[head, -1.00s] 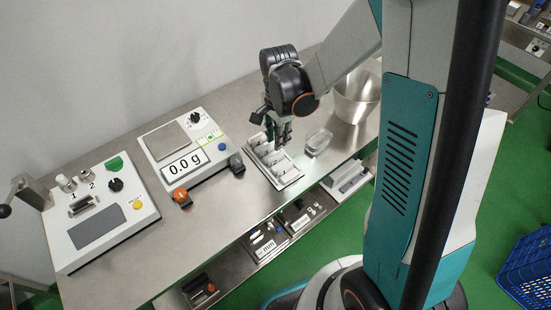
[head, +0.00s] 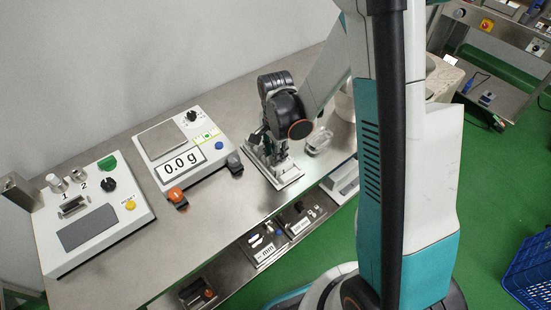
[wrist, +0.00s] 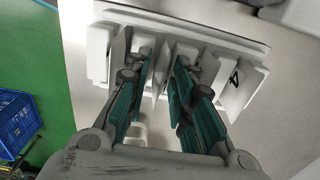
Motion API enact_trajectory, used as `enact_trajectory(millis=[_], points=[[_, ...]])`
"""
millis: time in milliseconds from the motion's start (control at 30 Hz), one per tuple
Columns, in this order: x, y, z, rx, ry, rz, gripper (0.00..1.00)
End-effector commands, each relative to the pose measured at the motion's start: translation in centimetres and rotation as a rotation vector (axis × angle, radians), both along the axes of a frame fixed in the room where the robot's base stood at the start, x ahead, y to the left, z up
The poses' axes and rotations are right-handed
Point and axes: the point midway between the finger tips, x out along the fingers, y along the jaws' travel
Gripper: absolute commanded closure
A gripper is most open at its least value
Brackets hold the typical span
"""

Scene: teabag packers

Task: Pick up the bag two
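A white slotted tray (head: 287,181) lies on the steel bench, and it fills the top of the wrist view (wrist: 205,27). Several white upright pieces stand in its slots. The right one (wrist: 238,88) carries a "4", and another stands at the far left (wrist: 98,52). I see no "2", so I cannot tell which piece is bag two. My gripper (wrist: 164,55) points down into the middle of the tray, its two teal fingers apart with a pale gap between them. In the head view my gripper (head: 276,158) is low over the tray, and its fingertips are partly hidden.
A scale (head: 185,138) reading 0.0 g stands left of the tray. A sealer-like box (head: 90,218) stands farther left. A clear container (head: 319,140) sits just right of the tray. Small bins (head: 258,247) line a shelf below the bench's front edge.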

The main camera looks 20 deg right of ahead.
Motion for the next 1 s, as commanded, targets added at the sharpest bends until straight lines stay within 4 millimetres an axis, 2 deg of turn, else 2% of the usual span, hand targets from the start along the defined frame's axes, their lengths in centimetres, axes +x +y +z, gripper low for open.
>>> enact_trajectory(millis=[33, 100, 200, 667, 867, 1000], points=[[0.0, 0.0, 0.0, 0.0, 0.0, 0.0, 0.8], [0.0, 0.0, 0.1, 0.0, 0.0, 0.0, 0.87], [0.0, 0.0, 0.1, 0.0, 0.0, 0.0, 0.94], [0.0, 0.0, 0.5, 0.0, 0.0, 0.0, 0.94], [0.0, 0.0, 2.7, 0.0, 0.0, 0.0, 0.94], [0.0, 0.0, 5.7, 0.0, 0.0, 0.0, 0.94]])
